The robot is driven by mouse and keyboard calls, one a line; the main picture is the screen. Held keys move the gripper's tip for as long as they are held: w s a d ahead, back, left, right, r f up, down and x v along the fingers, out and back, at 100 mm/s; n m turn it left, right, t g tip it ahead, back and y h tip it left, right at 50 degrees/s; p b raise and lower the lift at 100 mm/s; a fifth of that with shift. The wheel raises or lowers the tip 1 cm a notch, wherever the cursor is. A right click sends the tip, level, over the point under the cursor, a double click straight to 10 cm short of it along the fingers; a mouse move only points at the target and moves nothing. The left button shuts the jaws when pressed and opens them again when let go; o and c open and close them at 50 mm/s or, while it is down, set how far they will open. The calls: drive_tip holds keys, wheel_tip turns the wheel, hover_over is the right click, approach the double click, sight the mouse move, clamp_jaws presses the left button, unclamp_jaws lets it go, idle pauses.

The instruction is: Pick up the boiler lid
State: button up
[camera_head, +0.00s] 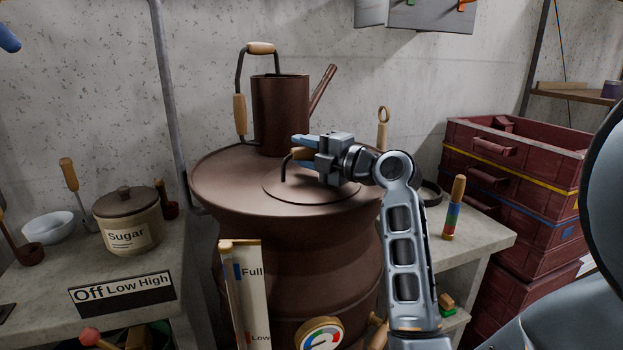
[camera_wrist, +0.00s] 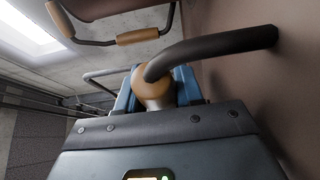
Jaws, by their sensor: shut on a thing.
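The boiler lid (camera_head: 300,190) is a flat brown disc on the top of the large brown boiler (camera_head: 310,235). In the head view it looks seated on the boiler top; whether there is a gap under it cannot be told. Its dark bent handle has a wooden grip (camera_wrist: 152,88). My gripper (camera_head: 304,148) lies sideways above the lid and is shut on that wooden grip. In the wrist view the grip sits between my blue fingers (camera_wrist: 180,85). My gripper hides part of the handle in the head view.
A brown watering can (camera_head: 280,110) stands on the boiler behind the lid. A sugar pot (camera_head: 128,220) and white bowl (camera_head: 52,227) are on the left counter. Stacked red crates (camera_head: 515,180) stand at the right. A Full/Low gauge (camera_head: 250,295) is in front.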

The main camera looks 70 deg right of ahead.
clamp_jaws()
idle(0.8)
